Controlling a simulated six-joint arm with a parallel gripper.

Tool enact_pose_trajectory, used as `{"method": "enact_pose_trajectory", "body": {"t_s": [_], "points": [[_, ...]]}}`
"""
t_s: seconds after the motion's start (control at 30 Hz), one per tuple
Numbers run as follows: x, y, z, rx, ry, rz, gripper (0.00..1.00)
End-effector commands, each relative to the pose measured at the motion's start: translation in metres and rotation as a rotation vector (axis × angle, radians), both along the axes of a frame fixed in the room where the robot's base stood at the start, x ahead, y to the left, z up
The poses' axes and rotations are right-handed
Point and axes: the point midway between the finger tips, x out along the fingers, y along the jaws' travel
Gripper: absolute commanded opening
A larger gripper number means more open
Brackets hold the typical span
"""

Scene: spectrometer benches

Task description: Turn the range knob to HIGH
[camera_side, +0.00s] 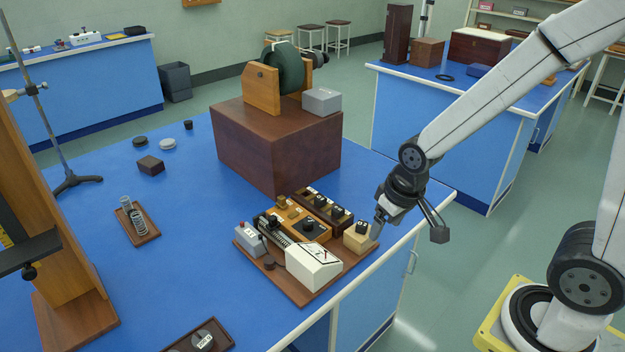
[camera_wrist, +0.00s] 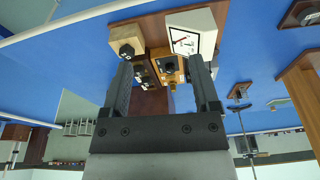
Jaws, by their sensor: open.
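The wooden apparatus board (camera_side: 305,299) carries several knobs, and their lettering is too small to read, so I cannot tell which is the range knob. A pale wooden block (camera_side: 356,243) with a black knob (camera_side: 362,228) is at its right end; the block also shows in the wrist view (camera_wrist: 124,34). An orange wooden unit with a black round dial (camera_side: 310,225) sits mid-board, also visible in the wrist view (camera_wrist: 168,68). Behind it is a dark box with black knobs (camera_side: 336,213). My gripper (camera_wrist: 160,62) is open and empty, close to the pale block; contact cannot be told.
A white meter (camera_side: 314,268) and a grey switch box (camera_side: 249,238) share the board. A large brown crate (camera_side: 275,150) stands behind it, bearing a wooden stand (camera_side: 263,92) and a grey box (camera_side: 322,101). The bench's right edge is near my gripper.

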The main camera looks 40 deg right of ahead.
Motion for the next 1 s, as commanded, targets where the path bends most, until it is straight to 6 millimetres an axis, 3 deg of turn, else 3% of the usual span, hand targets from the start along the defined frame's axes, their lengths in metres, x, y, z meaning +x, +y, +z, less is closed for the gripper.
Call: {"method": "enact_pose_trajectory", "body": {"t_s": [0.47,1.0], "points": [[0.110,-0.004,-0.013,0.076,0.085,-0.441,0.78],[0.215,-0.010,-0.061,0.120,0.174,-0.980,0.78]]}}
